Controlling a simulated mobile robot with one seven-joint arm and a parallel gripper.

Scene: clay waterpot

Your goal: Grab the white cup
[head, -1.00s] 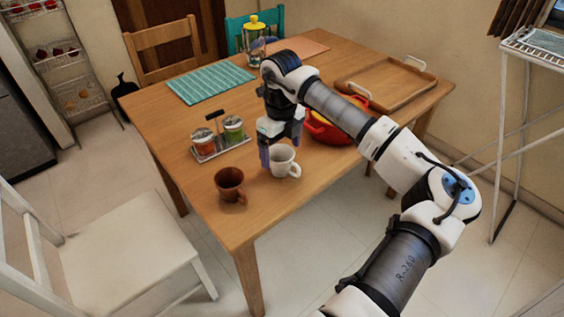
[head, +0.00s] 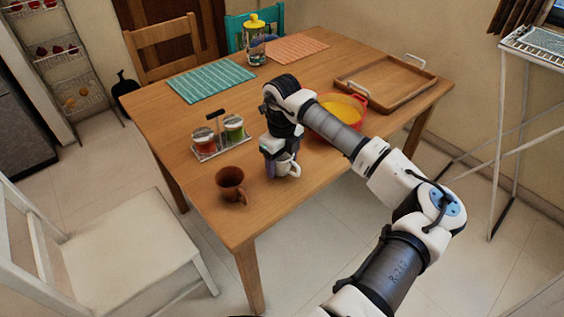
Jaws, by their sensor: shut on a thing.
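The white cup (head: 287,168) stands upright near the front edge of the wooden table, with its handle to the right. My gripper (head: 272,166) points down at the cup, at its left side, and is shut on it. My gripper hides much of the cup's left side and rim. I cannot tell whether the cup's base still touches the table.
A brown cup (head: 230,183) stands to the left. A condiment rack (head: 207,156) with jars is behind it. A red pot (head: 336,129) with yellow inside is partly behind my arm. A wooden tray (head: 388,85) lies at the back right of the table (head: 150,105).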

